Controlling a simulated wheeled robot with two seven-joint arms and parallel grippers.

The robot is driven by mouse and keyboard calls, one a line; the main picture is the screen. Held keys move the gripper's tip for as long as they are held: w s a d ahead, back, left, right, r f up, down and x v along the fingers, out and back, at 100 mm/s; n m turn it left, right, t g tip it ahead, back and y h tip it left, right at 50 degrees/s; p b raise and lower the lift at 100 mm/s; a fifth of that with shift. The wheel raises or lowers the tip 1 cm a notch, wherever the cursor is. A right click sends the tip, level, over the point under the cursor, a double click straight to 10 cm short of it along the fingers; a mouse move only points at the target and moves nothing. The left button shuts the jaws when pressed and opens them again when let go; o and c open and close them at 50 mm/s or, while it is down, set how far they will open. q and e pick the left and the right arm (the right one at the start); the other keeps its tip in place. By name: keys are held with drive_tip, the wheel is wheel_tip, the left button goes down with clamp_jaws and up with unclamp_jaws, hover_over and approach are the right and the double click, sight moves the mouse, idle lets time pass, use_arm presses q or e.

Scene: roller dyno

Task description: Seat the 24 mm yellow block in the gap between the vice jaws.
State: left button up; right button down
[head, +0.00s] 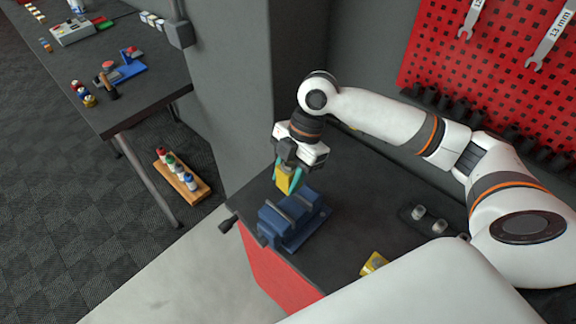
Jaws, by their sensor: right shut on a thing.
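My right gripper (289,177) is shut on a yellow block (284,179) and holds it with teal fingertips above the far end of the vice. The blue vice (293,220) sits near the left edge of the dark bench top, with its grey jaws facing up and a gap between them. The block looks above the jaws, not between them; the exact height is hard to tell. A second yellow piece (374,263) lies on the bench at the lower right; its size cannot be read. My left gripper is not in view.
The dark bench top (350,220) is clear right of the vice. A dark holder with two pale round pieces (418,212) stands further right. A grey pillar (225,90) rises behind the vice. A red pegboard (490,70) with wrenches hangs at the back right.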

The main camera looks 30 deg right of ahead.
sight(288, 187)
drive_tip(key=shift+r+n, duration=0.25)
drive_tip(key=shift+n, duration=0.25)
drive_tip(key=shift+f, duration=0.2)
wheel_tip(288, 187, down, 4)
drive_tip(key=b, duration=0.5)
drive_tip(key=shift+f, duration=0.9)
drive_tip(key=shift+p, duration=0.3)
